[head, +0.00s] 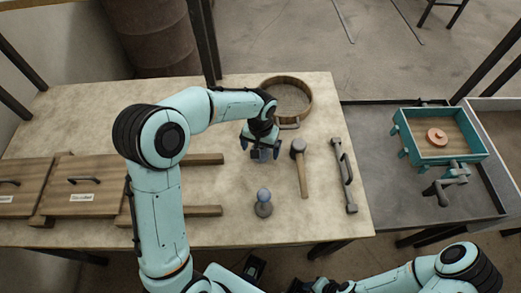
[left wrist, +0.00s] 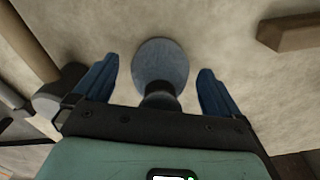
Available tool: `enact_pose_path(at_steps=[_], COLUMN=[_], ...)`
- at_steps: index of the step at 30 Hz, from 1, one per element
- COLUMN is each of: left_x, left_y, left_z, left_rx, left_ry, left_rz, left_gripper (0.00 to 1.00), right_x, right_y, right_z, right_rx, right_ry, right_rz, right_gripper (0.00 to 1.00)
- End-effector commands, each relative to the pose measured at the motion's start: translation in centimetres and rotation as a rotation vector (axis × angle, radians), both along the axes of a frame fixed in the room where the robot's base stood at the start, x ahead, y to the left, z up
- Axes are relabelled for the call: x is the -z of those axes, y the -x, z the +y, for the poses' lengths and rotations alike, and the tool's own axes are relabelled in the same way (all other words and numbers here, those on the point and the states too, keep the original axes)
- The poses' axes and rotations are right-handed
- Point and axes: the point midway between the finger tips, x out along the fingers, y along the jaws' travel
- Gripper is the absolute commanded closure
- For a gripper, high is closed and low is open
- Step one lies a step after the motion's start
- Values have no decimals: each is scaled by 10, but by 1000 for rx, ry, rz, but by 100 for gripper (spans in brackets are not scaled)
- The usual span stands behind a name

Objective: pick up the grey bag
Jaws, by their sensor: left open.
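My left gripper (head: 262,145) is open above the table. A small blue-grey object (head: 262,155) shows between its fingers in the head view, mostly hidden. The left wrist view shows a blue-grey rounded object with a dark narrow neck (left wrist: 160,65) between the open fingers, apart from both. A second small grey object with a rounded blue-grey top (head: 263,209) stands nearer me on the table. I cannot tell for sure which of the two is the grey bag. My right arm shows at the lower right; its gripper is not clearly seen.
A hammer (head: 303,170) lies just right of the gripper, with a dark bar (head: 344,175) beyond it. A round wooden sieve-like pan (head: 310,95) stands behind. Wooden boxes (head: 88,185) with rails are at left. A teal tray (head: 470,143) stands on the right-hand grey surface.

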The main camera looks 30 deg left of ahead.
Motion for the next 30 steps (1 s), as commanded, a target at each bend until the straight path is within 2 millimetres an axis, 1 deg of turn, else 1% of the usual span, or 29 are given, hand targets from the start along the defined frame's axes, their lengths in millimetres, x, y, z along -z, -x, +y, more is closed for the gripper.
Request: enact_pose_path(at_steps=[3,5,6,9,17,22,26,29,30], left_x=[0,-1,-1,-1,-1,-10,-26,-48,-58], left_y=[0,0,0,0,0,-1,-1,-2,-2], left_z=[0,0,0,0,0,0,0,0,0], left_rx=[0,0,0,0,0,0,0,0,0], left_ry=[0,0,0,0,0,1,1,0,1], left_rz=[0,0,0,0,-1,-3,-5,-7,-8], left_gripper=[2,21,34,63,63,63,63,63,63], right_x=[0,0,0,0,0,-1,-3,-5,-7], right_y=[0,0,0,0,0,0,-1,-2,-3], right_z=[0,0,0,0,0,0,0,0,0], right_rx=[0,0,0,0,0,0,0,0,0], right_ry=[0,0,0,0,0,0,0,0,0], right_rz=[0,0,0,0,0,-1,-1,-2,-3], right_gripper=[57,57,57,57,57,57,57,57,57])
